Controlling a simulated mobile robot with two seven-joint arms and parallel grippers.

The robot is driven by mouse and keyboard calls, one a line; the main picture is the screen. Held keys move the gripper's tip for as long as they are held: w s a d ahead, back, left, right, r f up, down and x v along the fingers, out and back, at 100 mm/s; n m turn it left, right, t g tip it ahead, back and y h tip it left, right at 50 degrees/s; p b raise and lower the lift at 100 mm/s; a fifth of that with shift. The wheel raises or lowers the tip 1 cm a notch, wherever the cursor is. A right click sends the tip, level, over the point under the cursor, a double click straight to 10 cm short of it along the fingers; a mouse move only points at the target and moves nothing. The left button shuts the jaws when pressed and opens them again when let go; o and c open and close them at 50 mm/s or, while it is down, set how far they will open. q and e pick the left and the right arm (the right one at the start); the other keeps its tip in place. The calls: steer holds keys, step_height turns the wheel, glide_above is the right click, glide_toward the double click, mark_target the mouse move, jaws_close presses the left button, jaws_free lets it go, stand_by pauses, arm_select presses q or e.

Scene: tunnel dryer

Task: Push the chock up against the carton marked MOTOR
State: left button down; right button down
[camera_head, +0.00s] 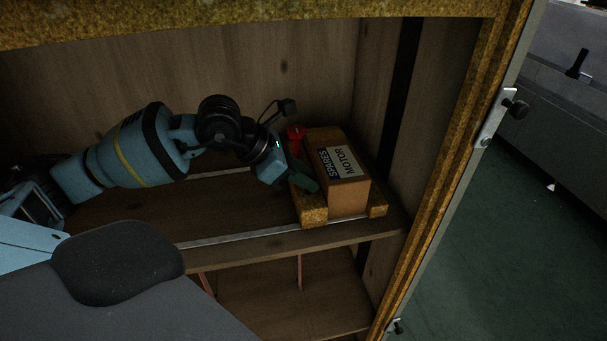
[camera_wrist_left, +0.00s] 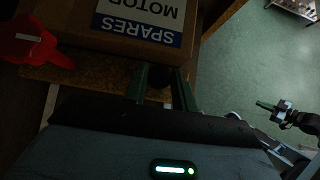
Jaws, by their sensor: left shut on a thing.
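The brown carton marked MOTOR SPARES (camera_head: 350,195) stands on the wooden shelf; its label also shows upside down in the left wrist view (camera_wrist_left: 140,22). The yellow-brown chock (camera_head: 313,214) lies along the carton's left side, close against it; I cannot tell whether a thin gap remains. It also shows in the left wrist view (camera_wrist_left: 105,79). My left gripper (camera_head: 304,178) is over the chock, its green fingers shut on a dark grip (camera_wrist_left: 157,84) on it. The fingers partly hide the grip. My right gripper (camera_wrist_left: 272,107) appears small at the right in the wrist view.
A red handle-like piece (camera_head: 296,133) stands at the chock's far end. Another yellow-brown block (camera_head: 378,207) lies at the carton's right. Metal strips (camera_head: 240,237) run along the shelf. The cabinet's side wall and yellow frame (camera_head: 447,190) are close on the right.

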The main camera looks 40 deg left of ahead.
arm_select(q)
steer(key=shift+w+d, duration=0.15)
steer(key=shift+w, duration=0.05)
steer(key=c, duration=1.1)
jaws_free()
steer(key=shift+d, duration=0.1)
steer(key=shift+c, duration=0.2)
